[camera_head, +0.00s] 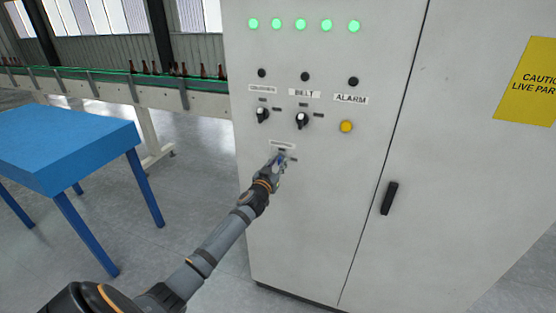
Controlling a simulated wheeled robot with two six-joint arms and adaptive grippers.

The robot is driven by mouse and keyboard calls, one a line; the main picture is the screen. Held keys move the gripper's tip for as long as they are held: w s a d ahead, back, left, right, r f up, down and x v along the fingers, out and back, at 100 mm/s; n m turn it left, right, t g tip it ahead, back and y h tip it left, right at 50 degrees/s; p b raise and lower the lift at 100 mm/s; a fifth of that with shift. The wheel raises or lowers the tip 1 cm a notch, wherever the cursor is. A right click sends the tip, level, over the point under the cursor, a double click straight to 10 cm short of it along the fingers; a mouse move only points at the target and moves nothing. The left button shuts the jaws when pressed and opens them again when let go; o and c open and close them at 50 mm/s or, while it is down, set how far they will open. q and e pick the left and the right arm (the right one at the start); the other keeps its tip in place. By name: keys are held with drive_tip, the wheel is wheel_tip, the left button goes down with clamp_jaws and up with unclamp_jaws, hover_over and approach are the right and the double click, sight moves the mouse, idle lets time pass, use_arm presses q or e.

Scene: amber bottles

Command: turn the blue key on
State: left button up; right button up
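The blue key (281,157) is a small blue spot on the front of the light grey control cabinet (330,220), below the two black knobs and under a small label. My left gripper (277,163) reaches up to the cabinet front right at the key and covers most of it. The fingers are small and overlap the key, so I cannot tell whether they are shut on it or only beside it. The key's angle is hidden too. My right gripper is not in view.
Above the key are black selector knobs (262,115) and (302,120), a yellow button (346,127) and several lit green lamps (327,25). A black door handle (389,198) juts out at right. A blue table (62,140) stands left; behind it, a conveyor (200,103) carries bottles.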

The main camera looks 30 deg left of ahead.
use_arm(q)
drive_tip(key=shift+w+a, duration=0.1)
drive_tip(key=shift+w, duration=0.1)
drive_tip(key=shift+c, duration=0.2)
drive_tip(key=c, duration=0.5)
clamp_jaws()
